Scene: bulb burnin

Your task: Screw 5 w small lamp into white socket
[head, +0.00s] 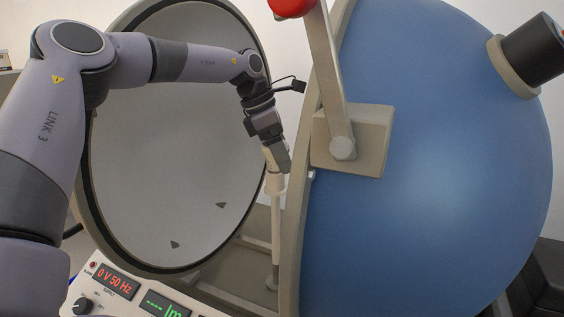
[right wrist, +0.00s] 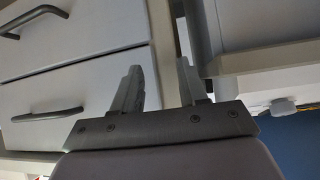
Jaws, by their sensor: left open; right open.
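My left gripper (head: 278,160) points down inside the opened sphere, directly above the white socket (head: 275,184). The socket sits on top of an upright pale post (head: 276,235). The left fingers are partly hidden by their angle, and a small pale piece shows beside them. I cannot tell whether it is the small lamp or part of the gripper. No lamp can be clearly made out. My right gripper (right wrist: 160,78) shows in the right wrist view, its two grey fingers apart with nothing between them.
The blue sphere half (head: 430,150) with its latch arm (head: 336,85) stands close right of my left gripper. The pale open half (head: 170,150) is behind my left arm. An instrument panel (head: 135,290) is in front. Drawers (right wrist: 75,40) lie near my right gripper.

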